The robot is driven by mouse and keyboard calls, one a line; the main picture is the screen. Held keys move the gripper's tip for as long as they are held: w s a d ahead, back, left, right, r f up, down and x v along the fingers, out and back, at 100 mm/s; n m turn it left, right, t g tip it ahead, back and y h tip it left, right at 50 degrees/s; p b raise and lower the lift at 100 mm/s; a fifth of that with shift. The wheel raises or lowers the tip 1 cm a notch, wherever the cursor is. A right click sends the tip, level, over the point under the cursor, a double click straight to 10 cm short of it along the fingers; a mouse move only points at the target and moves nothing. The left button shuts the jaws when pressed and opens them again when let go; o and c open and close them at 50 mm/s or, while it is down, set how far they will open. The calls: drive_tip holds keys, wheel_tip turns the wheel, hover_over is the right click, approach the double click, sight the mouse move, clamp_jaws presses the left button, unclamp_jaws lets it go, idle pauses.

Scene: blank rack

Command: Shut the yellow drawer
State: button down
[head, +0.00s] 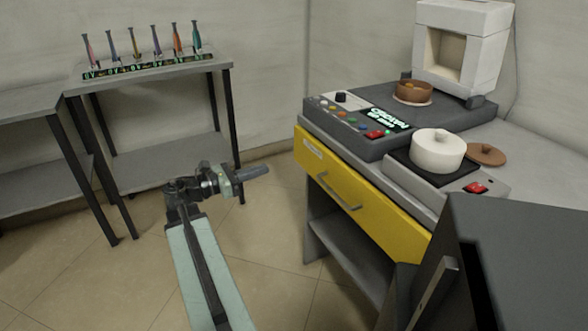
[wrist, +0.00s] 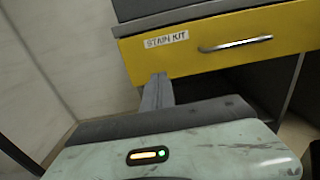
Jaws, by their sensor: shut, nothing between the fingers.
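The yellow drawer (head: 331,178) is under the worktop at the right in the head view. It has a grey bar handle (head: 338,190) and a label at its left end. In the wrist view the drawer front (wrist: 202,55) spans the upper right, with its label reading "STAIN KIT" and the handle (wrist: 235,45). The front looks close to the worktop edge; any small gap is hard to judge. My gripper (head: 268,170) is shut and empty, left of the drawer and apart from it. In the wrist view its fingertips (wrist: 158,78) overlap the drawer's lower edge below the label.
The grey worktop (head: 310,122) carries a control panel (head: 345,120), a white pot (head: 437,152) and a white kiln-like box (head: 462,45). A dark cabinet (head: 530,240) stands at the right front. Floor between is clear.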

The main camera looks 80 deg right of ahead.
sight(308, 155)
drive_tip(key=x, duration=1.3)
drive_tip(key=shift+s+d, duration=0.25)
drive_tip(key=shift+d, duration=0.1)
